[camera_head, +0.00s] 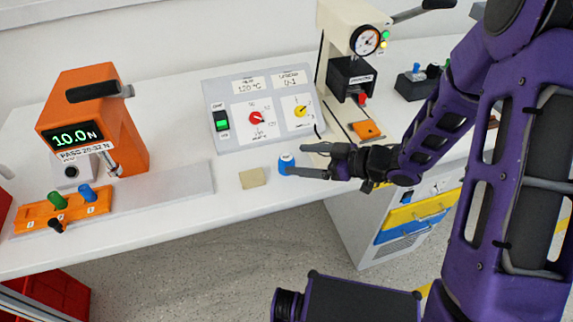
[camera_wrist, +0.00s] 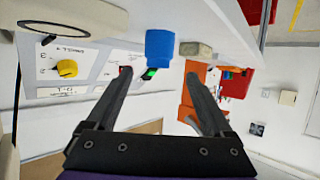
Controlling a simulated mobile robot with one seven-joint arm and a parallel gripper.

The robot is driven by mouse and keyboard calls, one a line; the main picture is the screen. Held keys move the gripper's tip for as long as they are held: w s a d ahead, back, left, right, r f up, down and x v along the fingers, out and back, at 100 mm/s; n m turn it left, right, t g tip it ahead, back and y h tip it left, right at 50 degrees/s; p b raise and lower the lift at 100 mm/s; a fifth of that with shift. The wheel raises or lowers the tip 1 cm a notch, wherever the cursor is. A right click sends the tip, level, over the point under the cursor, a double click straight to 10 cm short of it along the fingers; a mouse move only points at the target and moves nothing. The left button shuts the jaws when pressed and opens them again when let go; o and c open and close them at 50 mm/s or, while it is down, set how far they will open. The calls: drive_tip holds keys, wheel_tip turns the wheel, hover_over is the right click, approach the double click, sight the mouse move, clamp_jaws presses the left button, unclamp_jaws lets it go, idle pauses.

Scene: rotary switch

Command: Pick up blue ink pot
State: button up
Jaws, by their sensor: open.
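The fingers (camera_wrist: 158,72) are spread and hold nothing. I cannot tell whether a finger touches the pot.
A beige block (camera_head: 253,178) lies just left of the pot. The grey control panel (camera_head: 264,111) with red and yellow knobs stands behind. An orange tester (camera_head: 95,120) and orange tray (camera_head: 62,209) are at the left. A press (camera_head: 350,75) stands at the back right.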

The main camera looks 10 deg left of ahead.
sight(292, 159)
drive_tip(key=b+x, duration=0.1)
drive_tip(key=x, duration=0.4)
drive_tip(key=shift+w+f, duration=0.2)
drive_tip(key=shift+f, duration=0.05)
clamp_jaws()
